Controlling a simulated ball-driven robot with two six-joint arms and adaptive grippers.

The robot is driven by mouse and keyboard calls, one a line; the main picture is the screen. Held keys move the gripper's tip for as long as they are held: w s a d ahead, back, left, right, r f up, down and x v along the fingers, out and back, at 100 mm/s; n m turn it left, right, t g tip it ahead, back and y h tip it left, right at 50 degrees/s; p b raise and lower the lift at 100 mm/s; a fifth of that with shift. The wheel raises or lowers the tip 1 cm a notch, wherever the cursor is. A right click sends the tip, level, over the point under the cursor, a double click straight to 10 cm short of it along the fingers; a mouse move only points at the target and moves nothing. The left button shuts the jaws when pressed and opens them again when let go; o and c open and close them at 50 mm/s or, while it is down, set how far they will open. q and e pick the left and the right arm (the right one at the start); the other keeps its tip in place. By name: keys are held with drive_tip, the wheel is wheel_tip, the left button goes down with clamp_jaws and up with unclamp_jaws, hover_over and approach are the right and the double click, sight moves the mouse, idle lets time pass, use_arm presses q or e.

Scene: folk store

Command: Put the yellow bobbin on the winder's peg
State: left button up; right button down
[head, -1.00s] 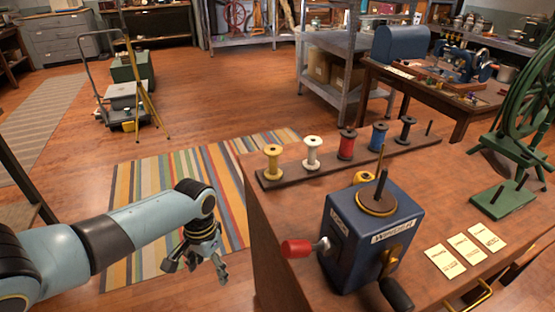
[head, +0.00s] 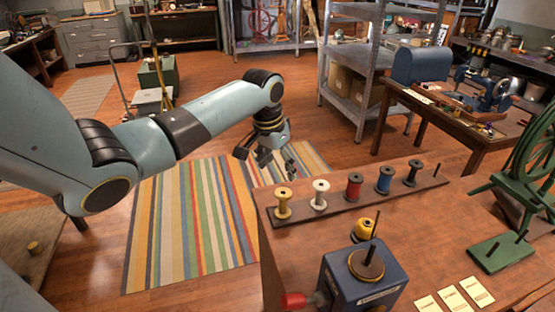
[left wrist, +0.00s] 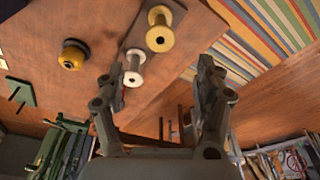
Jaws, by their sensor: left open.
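The yellow bobbin (head: 283,203) stands upright on the left end of the dark peg rack (head: 335,208) on the workbench. It also shows at the top of the left wrist view (left wrist: 160,28). The winder (head: 362,281) is a blue box with a brass-coloured disc and a thin upright peg (head: 374,226) on top; the peg holds no bobbin. My left gripper (head: 268,158) is open and empty, behind and above the rack's left end. In the left wrist view its fingers (left wrist: 160,92) are spread apart, away from the yellow bobbin. My right gripper is out of view.
White (head: 319,194), red (head: 353,187), blue (head: 384,179) and black (head: 411,173) bobbins stand along the rack. A round yellow object (head: 365,229) sits just behind the winder. Paper cards (head: 455,298) and a green wheel stand (head: 500,249) are at the right.

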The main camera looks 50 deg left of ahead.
use_arm(q)
drive_tip(key=b, duration=0.7)
hover_over(282, 189)
drive_tip(key=s+d, duration=0.1)
drive_tip(key=s, duration=0.1)
wheel_tip(282, 189, down, 5)
drive_tip(key=shift+s+d+f, duration=0.15)
drive_tip(key=shift+w+f+b, duration=0.25)
drive_tip(key=shift+f+b, duration=0.25)
drive_tip(key=shift+f, duration=0.6)
drive_tip(key=shift+w+f+b, duration=0.25)
drive_tip(key=shift+f+b, duration=0.2)
drive_tip(key=shift+f, duration=0.6)
drive_tip(key=c, duration=0.8)
drive_tip(key=shift+r, duration=0.1)
